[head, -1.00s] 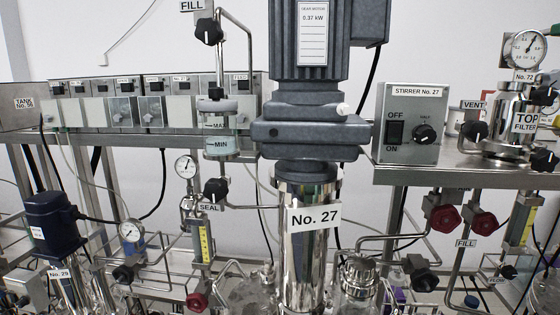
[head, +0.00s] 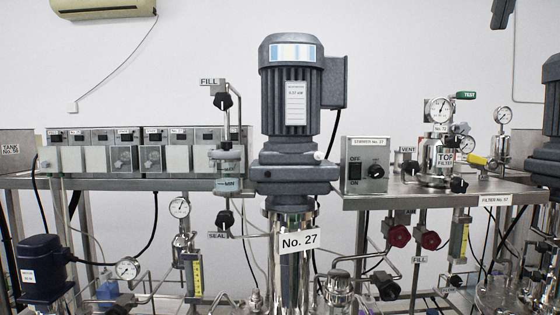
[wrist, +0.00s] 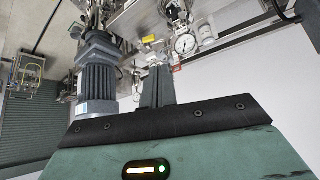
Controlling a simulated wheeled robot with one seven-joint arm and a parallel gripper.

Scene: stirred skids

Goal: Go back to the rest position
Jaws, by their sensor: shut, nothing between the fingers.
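My gripper (wrist: 158,88) shows in the wrist view, its fingers together and nothing between them. The wrist picture is turned roughly upside down. The grey stirrer motor (wrist: 97,78) lies to the left of the fingers in that view, with no clear contact. In the head view the motor (head: 291,110) stands upright in the middle above a steel column labelled No. 27 (head: 300,239). I cannot make out my gripper with certainty in the head view.
The stirrer switch box (head: 365,164) stands on a steel shelf (head: 420,191) right of the motor. A top filter with a gauge (head: 441,110) stands farther right. A row of control boxes (head: 130,160) is at left. Piping and red knobs (head: 399,236) fill the lower area.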

